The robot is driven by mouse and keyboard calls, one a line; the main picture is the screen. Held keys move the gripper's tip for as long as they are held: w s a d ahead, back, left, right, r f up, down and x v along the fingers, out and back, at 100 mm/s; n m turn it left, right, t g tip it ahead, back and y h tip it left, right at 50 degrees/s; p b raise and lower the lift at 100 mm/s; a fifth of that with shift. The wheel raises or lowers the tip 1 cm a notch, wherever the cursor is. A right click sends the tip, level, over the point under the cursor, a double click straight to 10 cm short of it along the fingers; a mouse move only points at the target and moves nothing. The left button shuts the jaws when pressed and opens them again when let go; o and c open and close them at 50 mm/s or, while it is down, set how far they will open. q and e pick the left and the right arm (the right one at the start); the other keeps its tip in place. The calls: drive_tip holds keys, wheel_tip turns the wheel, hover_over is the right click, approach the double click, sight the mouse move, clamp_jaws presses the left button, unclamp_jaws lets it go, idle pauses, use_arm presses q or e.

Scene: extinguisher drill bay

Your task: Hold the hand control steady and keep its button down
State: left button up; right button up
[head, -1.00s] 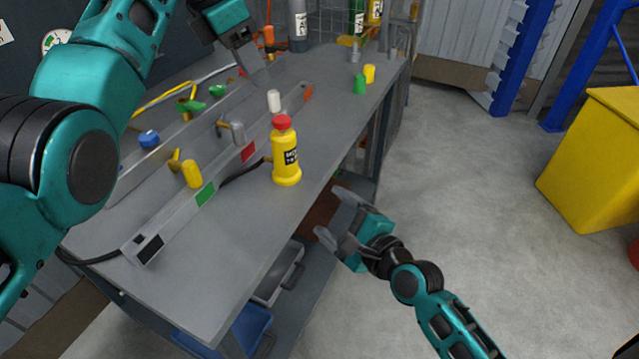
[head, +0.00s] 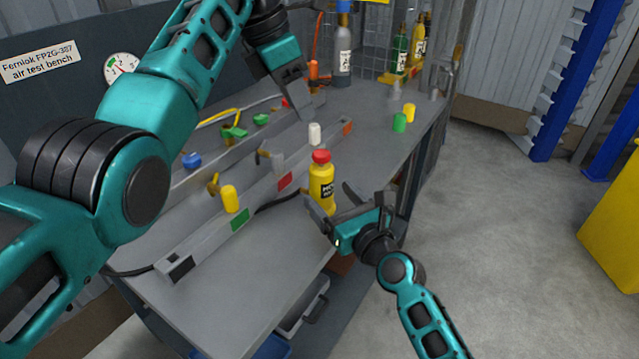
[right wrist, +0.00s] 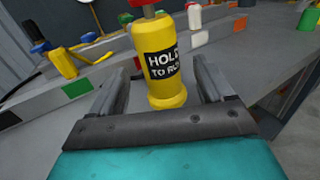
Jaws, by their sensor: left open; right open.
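The hand control is a yellow cylinder (head: 322,188) with a black "HOLD TO RUN" type label and a red button (head: 321,156) on top. It stands upright on the bench near its front edge. In the right wrist view the hand control (right wrist: 158,50) is ahead, between the fingers, with a gap on each side. My right gripper (head: 328,202) is open, close in front of it, its fingers reaching toward the lower body. Its fingers also show in the right wrist view (right wrist: 160,90). My left gripper (head: 304,95) is open over the back of the bench, away from the control.
A dark cable (head: 277,203) runs from the control to a grey rail (head: 262,197) with coloured marks. Bottles (head: 342,52) stand at the back.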

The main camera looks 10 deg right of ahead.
drive_tip(key=shift+x, duration=3.15)
drive_tip(key=shift+c, duration=0.3)
